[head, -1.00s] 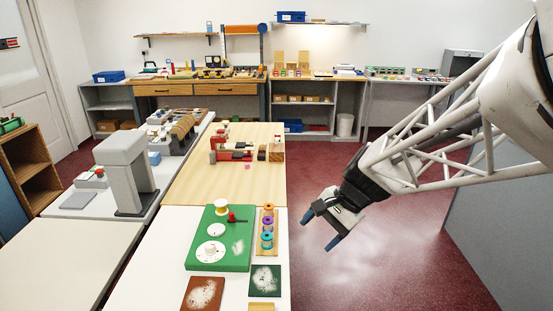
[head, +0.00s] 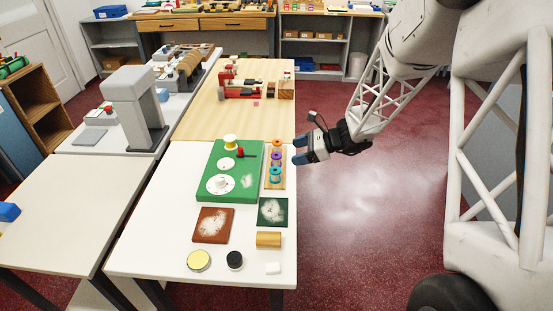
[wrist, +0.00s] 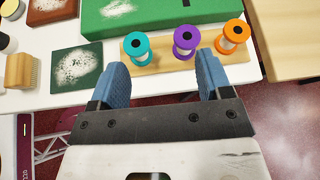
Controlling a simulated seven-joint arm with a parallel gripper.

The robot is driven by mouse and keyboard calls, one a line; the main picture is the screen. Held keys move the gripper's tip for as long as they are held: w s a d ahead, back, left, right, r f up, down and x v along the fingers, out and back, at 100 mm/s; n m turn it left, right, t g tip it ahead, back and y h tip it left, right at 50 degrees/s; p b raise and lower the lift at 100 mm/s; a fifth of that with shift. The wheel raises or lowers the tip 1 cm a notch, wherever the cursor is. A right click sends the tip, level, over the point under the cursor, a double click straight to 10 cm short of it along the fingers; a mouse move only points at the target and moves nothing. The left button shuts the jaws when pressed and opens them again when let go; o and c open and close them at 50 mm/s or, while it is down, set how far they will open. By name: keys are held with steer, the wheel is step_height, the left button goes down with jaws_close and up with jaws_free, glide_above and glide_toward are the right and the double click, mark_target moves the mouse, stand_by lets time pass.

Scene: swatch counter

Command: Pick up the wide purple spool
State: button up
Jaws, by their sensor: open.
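The purple spool (wrist: 186,39) stands upright on a wooden rack (wrist: 160,60), between a teal spool (wrist: 137,46) and an orange spool (wrist: 234,36). In the head view the purple spool (head: 276,160) is the middle one of the row at the white table's right edge. My gripper (head: 299,150) is just off that edge, to the right of the rack, with its fingers pointing at the spools. In the wrist view my gripper (wrist: 162,78) is open and empty. Its two blue fingers are spread, with the purple spool ahead between their lines, apart from both.
Red floor lies open to the right.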

mark_target(276, 155)
steer(key=w+f+m, duration=0.1)
steer(key=w+f+m+t, duration=0.1)
steer(key=w+f, duration=0.1)
steer(key=shift+w+a+f+y, duration=0.2)
steer(key=shift+w+y, duration=0.05)
steer(key=shift+y, duration=0.15)
steer(key=shift+x, duration=1.3)
steer(key=shift+x, duration=2.6)
steer(key=c, duration=1)
steer(key=shift+r, duration=5)
